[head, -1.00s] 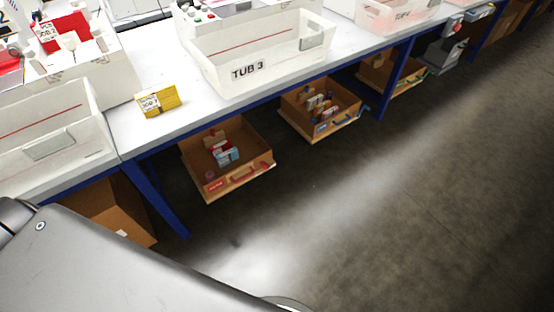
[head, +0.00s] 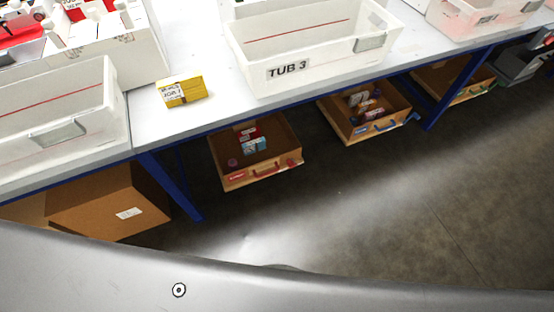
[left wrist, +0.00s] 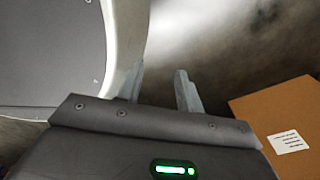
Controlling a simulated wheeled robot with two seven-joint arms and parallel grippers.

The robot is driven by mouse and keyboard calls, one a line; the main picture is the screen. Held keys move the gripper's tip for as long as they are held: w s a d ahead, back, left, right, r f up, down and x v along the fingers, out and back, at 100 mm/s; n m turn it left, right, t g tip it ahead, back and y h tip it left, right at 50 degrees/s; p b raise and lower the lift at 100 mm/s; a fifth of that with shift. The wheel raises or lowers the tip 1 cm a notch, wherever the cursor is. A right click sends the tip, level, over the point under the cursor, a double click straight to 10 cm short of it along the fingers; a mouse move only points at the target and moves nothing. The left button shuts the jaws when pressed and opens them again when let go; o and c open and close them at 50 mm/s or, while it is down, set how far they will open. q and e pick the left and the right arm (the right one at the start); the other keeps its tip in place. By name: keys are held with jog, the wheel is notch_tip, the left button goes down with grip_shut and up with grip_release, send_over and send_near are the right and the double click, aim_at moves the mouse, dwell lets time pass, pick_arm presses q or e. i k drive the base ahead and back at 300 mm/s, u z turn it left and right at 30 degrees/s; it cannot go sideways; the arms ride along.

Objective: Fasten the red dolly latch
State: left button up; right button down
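The red dolly (head: 221,170) is a low wooden tray on the floor under the table, in the middle of the head view. A red label (head: 236,176) and a red handle or latch part (head: 272,170) are on its front edge; whether the latch is fastened is too small to tell. My left gripper (left wrist: 160,90) shows only in the left wrist view. Its two fingers are apart with nothing between them, above the floor and away from the dolly. My right gripper is in neither view.
A blue-handled dolly (head: 341,122) stands farther right under the table. A brown carton (head: 100,203) sits under the table at left and shows in the left wrist view (left wrist: 262,112). A blue table leg (head: 172,187) stands between carton and red dolly. Open floor (head: 400,220) lies at right.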

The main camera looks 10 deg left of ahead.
aim_at(292, 163)
jog(key=u, duration=1.9)
jog(key=k, duration=1.2)
jog(key=z, duration=2.05)
jog(key=i, duration=0.5)
jog(key=z, duration=0.05)
